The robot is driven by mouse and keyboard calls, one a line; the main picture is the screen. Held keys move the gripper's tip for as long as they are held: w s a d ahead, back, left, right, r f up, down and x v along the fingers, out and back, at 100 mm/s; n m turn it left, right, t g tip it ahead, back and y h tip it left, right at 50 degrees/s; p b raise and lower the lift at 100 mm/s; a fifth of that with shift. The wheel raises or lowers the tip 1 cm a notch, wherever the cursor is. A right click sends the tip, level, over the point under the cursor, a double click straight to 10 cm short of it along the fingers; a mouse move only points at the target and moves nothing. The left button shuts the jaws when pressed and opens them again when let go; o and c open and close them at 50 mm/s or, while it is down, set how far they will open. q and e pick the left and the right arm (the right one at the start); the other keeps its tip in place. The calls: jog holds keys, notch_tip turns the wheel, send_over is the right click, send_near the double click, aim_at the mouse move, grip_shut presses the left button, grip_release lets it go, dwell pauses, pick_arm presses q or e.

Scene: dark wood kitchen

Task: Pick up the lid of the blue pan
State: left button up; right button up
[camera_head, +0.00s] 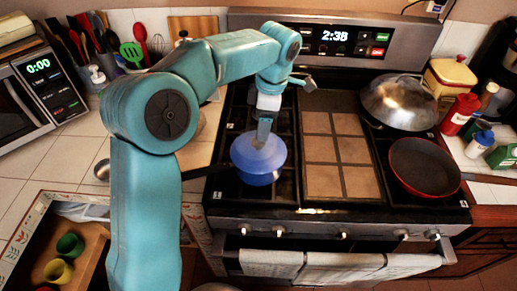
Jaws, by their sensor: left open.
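The blue pan (259,174) stands on the front left burner of the stove, with its dark handle pointing left. Its blue lid (256,152) is on top of it. My left gripper (264,138) points down from above, with its fingertips at the top middle of the lid. It is open. The lid's knob is hidden at or behind the fingers, and I cannot tell whether they touch it. My right gripper is not in view.
A red pan (424,168) sits at the front right of the stove, and a pan with a shiny domed lid (398,101) behind it. A tiled griddle (336,150) lies in the middle. An open drawer (75,270) with cups is at lower left.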

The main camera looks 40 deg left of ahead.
aim_at(258, 147)
pick_arm(q)
jog(key=shift+f, duration=0.55)
jog(key=shift+s+d+f, duration=0.1)
jog(key=shift+s+f, duration=0.25)
jog(key=shift+s, duration=0.15)
jog(key=f, duration=0.2)
jog(key=a+f+p, duration=0.1)
jog(key=f, duration=0.1)
jog(key=shift+w+f, duration=0.1)
jog(key=shift+f, duration=0.2)
jog(key=shift+s+d+r, duration=0.1)
jog(key=shift+s+d, duration=0.1)
jog(key=shift+w+a, duration=0.15)
jog(key=c, duration=1.2)
